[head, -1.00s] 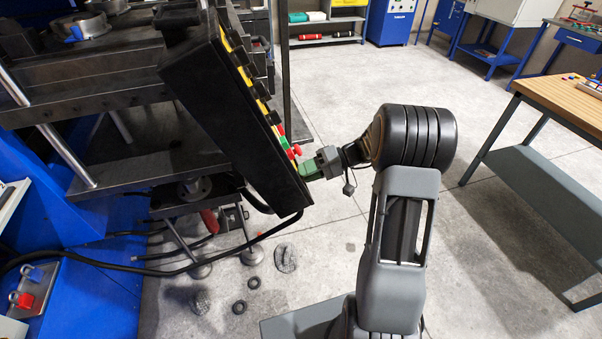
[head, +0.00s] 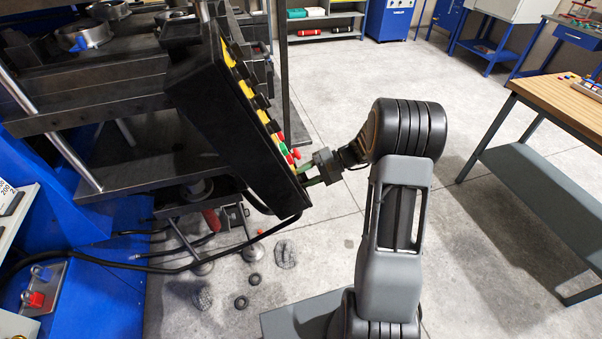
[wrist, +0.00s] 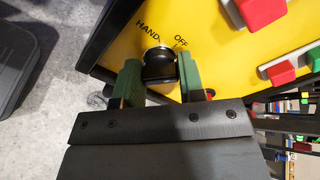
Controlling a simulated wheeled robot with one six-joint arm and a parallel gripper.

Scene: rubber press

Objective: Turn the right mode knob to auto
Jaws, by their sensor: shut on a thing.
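The mode knob (wrist: 158,66) is black with a pale rim, on the yellow panel face (wrist: 215,40) in the wrist view. The words HAND and OFF show above it; no AUTO label is visible. My gripper (wrist: 160,78) has its green fingers on both sides of the knob and is shut on it. The knob's pointer mark is not clear, so I cannot tell its setting. In the head view the black control box (head: 215,125) is seen nearly edge-on, with my gripper (head: 305,174) at its lower right end; the knob is hidden there.
A red button (wrist: 262,12) and a smaller red control (wrist: 282,73) sit right of the knob on the panel. The press (head: 90,100) stands left of the box. A black cable (head: 150,270) runs below. Floor between the arm and the workbench (head: 555,105) is clear.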

